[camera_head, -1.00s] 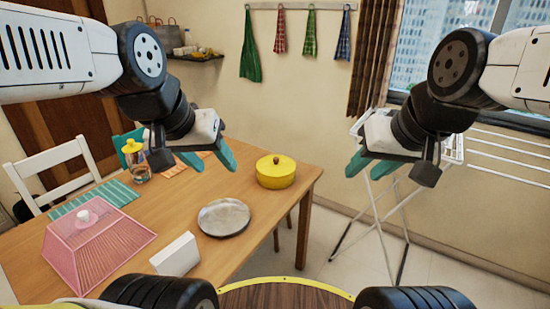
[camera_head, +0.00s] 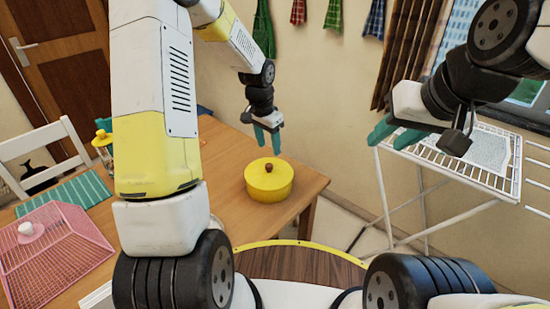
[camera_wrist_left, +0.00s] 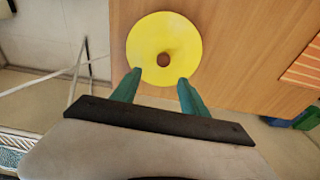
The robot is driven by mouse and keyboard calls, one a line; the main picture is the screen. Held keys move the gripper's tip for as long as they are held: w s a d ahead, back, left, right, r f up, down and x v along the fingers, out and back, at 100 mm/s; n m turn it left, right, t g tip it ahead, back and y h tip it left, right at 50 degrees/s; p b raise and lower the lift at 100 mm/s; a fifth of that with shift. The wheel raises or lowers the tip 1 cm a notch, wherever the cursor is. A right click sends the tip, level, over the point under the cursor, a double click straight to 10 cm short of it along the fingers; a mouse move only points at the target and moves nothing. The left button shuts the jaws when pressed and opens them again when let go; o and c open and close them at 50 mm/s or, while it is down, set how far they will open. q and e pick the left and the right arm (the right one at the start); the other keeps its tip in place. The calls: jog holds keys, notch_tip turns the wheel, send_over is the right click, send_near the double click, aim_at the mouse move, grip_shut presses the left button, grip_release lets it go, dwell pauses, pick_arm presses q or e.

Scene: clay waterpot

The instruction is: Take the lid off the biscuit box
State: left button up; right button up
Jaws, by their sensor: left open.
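The biscuit box (camera_head: 268,188) is a round yellow tin on the wooden table near its right corner. Its yellow lid (camera_head: 255,172) is on it, with a small brown knob (camera_head: 269,167) at the centre. My left gripper (camera_head: 268,142) is open and empty, above the lid and pointing down. In the left wrist view the lid (camera_wrist_left: 145,40) lies just past the open teal fingertips (camera_wrist_left: 158,78), with the knob (camera_wrist_left: 163,60) about midway between them but a little beyond. My right gripper (camera_head: 393,134) is empty, with its fingers apart, in the air to the right of the table.
A pink mesh food cover (camera_head: 60,260), a green striped mat (camera_head: 70,196) and a jar with a yellow lid (camera_head: 103,140) are on the left of the table (camera_head: 222,150). A white drying rack (camera_head: 450,220) stands at right.

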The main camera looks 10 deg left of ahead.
aim_at(269, 165)
pick_arm(q)
jog(key=f, duration=0.8)
jog(key=shift+w+a+f, duration=0.1)
jog(key=shift+w, duration=0.25)
jog(key=shift+c, duration=0.2)
grip_shut()
